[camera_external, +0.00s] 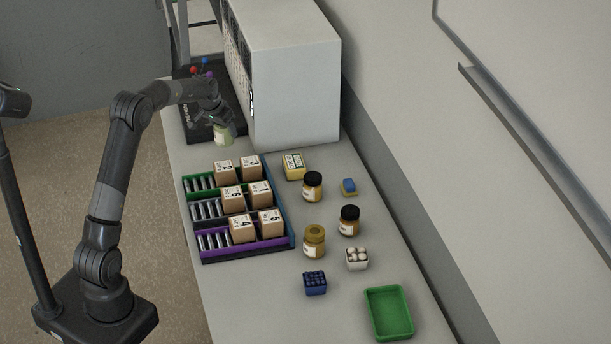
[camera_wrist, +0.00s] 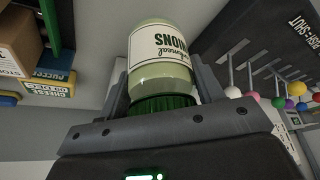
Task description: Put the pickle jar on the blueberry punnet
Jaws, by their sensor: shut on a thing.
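My gripper (camera_external: 216,117) is at the far left end of the counter and shut on a pale green jar (camera_external: 224,134). In the wrist view the jar (camera_wrist: 163,58) sits between the two fingers, with its dark green lid (camera_wrist: 160,103) toward the palm. Its label reads "ONIONS"; I take it as the pickle jar. It hangs below the gripper; I cannot tell its exact height. The blueberry punnet (camera_external: 315,284), small and dark blue, stands at the near end of the counter, far from my gripper, with nothing on top.
A divided rack (camera_external: 250,249) with several cartons lies between jar and punnet. Brown jars (camera_external: 313,188), (camera_external: 348,222), a tan jar (camera_external: 314,243), a white punnet (camera_external: 357,259) and a green tray (camera_external: 389,313) stand right. A white cabinet (camera_external: 297,85) stands close beside my gripper.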

